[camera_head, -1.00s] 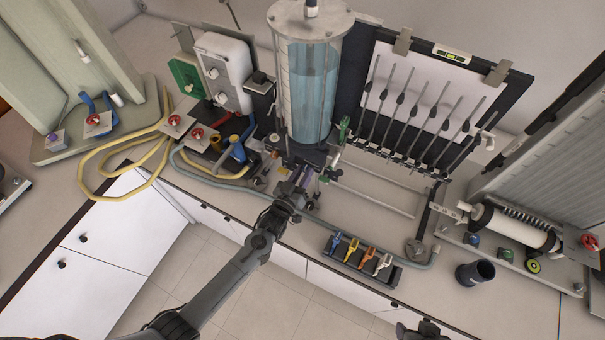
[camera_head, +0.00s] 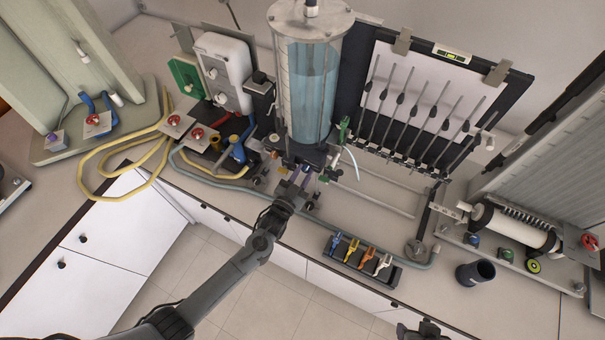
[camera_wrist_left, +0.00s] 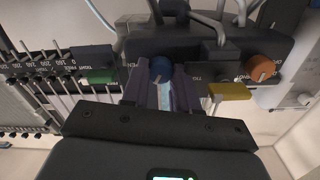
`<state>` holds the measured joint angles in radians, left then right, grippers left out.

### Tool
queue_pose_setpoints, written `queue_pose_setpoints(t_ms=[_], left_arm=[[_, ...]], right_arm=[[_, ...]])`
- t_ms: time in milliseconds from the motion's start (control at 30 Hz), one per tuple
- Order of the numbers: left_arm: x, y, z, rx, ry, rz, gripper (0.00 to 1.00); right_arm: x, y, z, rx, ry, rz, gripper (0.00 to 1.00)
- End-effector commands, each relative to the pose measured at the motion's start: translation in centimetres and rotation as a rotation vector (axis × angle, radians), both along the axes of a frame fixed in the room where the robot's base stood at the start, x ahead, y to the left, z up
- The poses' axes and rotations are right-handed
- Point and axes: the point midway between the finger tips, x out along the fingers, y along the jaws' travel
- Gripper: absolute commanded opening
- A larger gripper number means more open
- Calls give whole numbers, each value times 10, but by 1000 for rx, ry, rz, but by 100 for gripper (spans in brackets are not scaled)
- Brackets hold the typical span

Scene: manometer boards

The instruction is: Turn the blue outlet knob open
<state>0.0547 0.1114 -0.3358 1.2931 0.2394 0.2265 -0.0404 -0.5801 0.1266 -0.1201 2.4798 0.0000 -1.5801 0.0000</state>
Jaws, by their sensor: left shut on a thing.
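The blue outlet knob (camera_wrist_left: 162,68) shows in the left wrist view on the dark block, between the two fingers of my left gripper (camera_wrist_left: 160,85). The fingers are shut on it, one on each side. The knob's exact turn angle is hard to read. My right gripper (camera_head: 424,330) shows only as a dark part at the bottom edge; its jaws cannot be made out.
A green handle (camera_wrist_left: 98,76) is left of the knob; a yellow handle (camera_wrist_left: 230,91) and orange knob (camera_wrist_left: 262,68) are to its right. A pale curved line (camera_head: 352,160) shows beside the tank's foot.

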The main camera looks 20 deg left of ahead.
Motion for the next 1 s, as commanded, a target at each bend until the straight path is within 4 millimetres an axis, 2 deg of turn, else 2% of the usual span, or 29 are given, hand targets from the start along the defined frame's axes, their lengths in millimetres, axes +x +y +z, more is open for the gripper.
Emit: queue_pose_setpoints(t_ms=[700,1000], left_arm=[[0,-1,1,680,-68,-1,0],[0,-1,1,917,-91,0,0]], right_arm=[[0,2,3,11,1,-7,50],[0,2,6,9,0,-6,50]])
